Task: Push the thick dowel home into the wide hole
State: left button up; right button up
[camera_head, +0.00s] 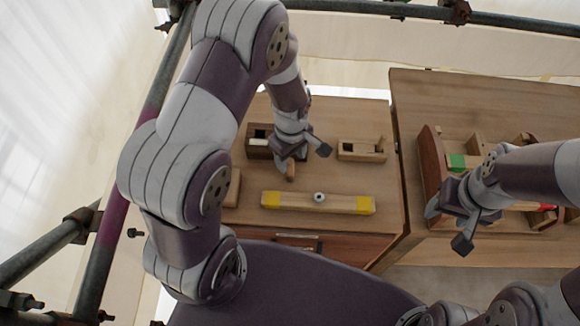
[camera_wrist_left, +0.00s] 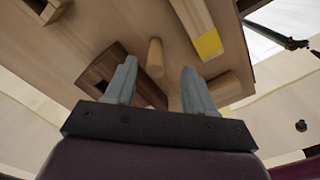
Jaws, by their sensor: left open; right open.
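A pale wooden dowel (camera_head: 291,172) stands on the left table below my left gripper (camera_head: 302,163). In the left wrist view the dowel (camera_wrist_left: 155,58) shows between the two fingers (camera_wrist_left: 158,85) and beyond their tips, apparently untouched. My left gripper is open and empty. A wooden bar with yellow ends (camera_head: 292,199) lies in front of it, with a small grey round piece (camera_head: 319,197) at its middle. I cannot make out a wide hole in the bar. My right gripper (camera_head: 450,228) is open and empty at the near left edge of the right table's tray.
A dark slotted block (camera_head: 257,153) sits behind and left of the left gripper. A pale slotted block (camera_head: 362,151) is to the right. The right table holds a wooden tray (camera_head: 431,160) with a green block (camera_head: 457,161). A gap separates the tables.

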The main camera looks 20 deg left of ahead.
aim_at(290, 161)
pick_arm(q)
jog(key=f, duration=0.1)
jog(key=f+p, duration=0.1)
jog(key=f, duration=0.3)
jog(key=shift+w+a, duration=0.3)
jog(key=shift+w+f, duration=0.15)
jog(key=shift+f, duration=0.4)
jog(key=shift+r, duration=0.1)
grip_shut()
